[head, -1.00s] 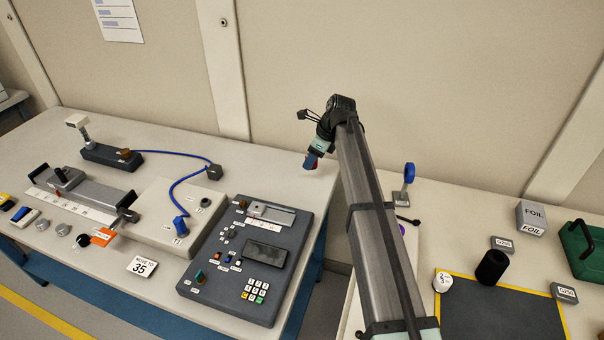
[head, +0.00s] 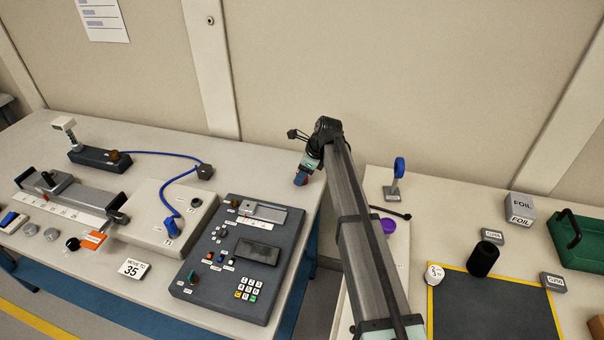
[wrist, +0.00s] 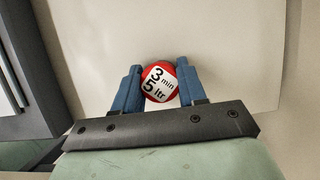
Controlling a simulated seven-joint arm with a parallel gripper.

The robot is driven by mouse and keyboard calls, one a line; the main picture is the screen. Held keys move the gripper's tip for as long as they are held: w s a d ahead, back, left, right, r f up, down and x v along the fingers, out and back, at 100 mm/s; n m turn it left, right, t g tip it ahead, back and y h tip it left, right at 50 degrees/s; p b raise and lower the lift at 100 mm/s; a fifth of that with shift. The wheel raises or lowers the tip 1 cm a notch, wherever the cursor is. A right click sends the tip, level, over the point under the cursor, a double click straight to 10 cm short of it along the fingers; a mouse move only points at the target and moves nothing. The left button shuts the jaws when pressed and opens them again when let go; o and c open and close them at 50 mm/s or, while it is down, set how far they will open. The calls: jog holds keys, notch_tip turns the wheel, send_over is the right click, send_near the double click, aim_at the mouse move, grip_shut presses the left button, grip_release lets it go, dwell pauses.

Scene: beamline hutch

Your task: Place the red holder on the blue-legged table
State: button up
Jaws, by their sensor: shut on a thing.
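The red holder (wrist: 155,70) has a white label reading "3 min 5 ltr" and sits between the two blue fingers in the wrist view. My gripper (wrist: 159,84) is shut on it. In the head view my gripper (head: 301,178) hangs over the right back part of the blue-legged table (head: 150,135), just right of the grey control box. Only a small part of the holder shows there, mostly covered by the fingers. I cannot tell whether it touches the tabletop.
The grey control box (head: 212,277) is the nearest obstacle, left of my gripper. A blue cable (head: 165,153) and beige box lie farther left. Bare tabletop lies behind the control box. A gap separates this table from the right one, with a dark mat (head: 490,305) and foil box (head: 520,207).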

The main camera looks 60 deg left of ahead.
jog(key=o, duration=1.1)
jog(key=shift+f, duration=0.1)
jog(key=v, duration=1.2)
jog(key=shift+r, duration=0.2)
